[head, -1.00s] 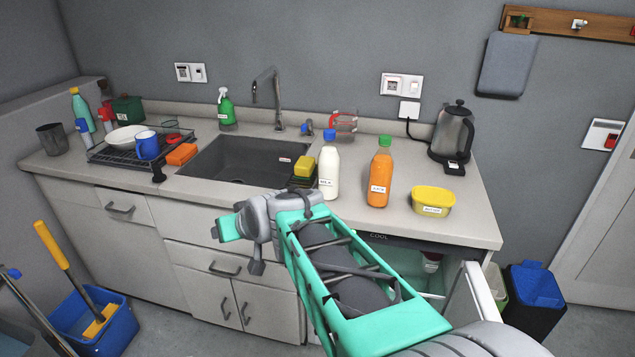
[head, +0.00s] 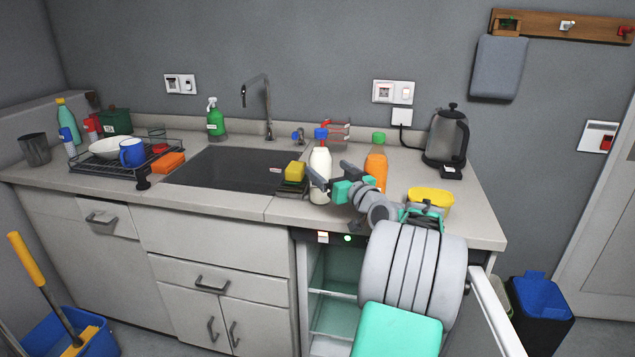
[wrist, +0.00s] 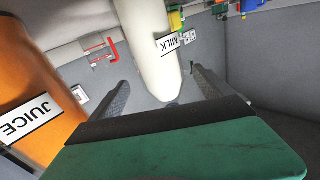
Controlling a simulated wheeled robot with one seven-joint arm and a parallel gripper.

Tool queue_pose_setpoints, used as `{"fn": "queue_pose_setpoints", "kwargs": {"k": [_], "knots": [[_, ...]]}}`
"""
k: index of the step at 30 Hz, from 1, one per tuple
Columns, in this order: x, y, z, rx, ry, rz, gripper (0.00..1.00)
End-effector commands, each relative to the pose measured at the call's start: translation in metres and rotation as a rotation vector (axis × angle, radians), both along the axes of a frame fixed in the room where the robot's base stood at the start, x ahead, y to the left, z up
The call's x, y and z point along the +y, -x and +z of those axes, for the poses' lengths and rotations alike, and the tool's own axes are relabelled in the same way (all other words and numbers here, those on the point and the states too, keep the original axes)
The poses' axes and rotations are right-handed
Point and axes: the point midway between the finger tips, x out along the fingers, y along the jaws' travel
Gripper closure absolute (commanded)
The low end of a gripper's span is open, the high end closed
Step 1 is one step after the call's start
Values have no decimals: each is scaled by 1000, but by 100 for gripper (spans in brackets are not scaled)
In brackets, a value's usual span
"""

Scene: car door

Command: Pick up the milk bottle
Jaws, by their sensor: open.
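The white milk bottle (head: 320,172) with a blue cap stands upright on the counter, right of the sink. My gripper (head: 331,172) is open at the bottle. One finger crosses in front of the bottle's body and the other is to its right. In the wrist view the milk bottle (wrist: 148,40), its label upside down, shows between the two fingers of my gripper (wrist: 160,88). I cannot tell whether either finger touches it.
An orange juice bottle (head: 376,168) stands close on the right, partly behind my gripper, and fills the left of the wrist view (wrist: 35,95). A yellow tub (head: 430,196) is farther right. A yellow sponge (head: 295,171) is just left of the milk. The fridge (head: 330,290) below is open.

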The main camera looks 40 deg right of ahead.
Motion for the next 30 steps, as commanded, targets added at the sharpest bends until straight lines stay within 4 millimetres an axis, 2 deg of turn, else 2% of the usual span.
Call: {"fn": "queue_pose_setpoints", "kwargs": {"k": [2,5,18,25,30], "knots": [[-5,4,-15,29,37,19,9],[-6,-3,-20,43,57,34,9],[-12,-70,-18,43,58,32,9],[-12,-73,-19,42,56,31,9],[-12,-73,-19,42,56,31,23]]}}
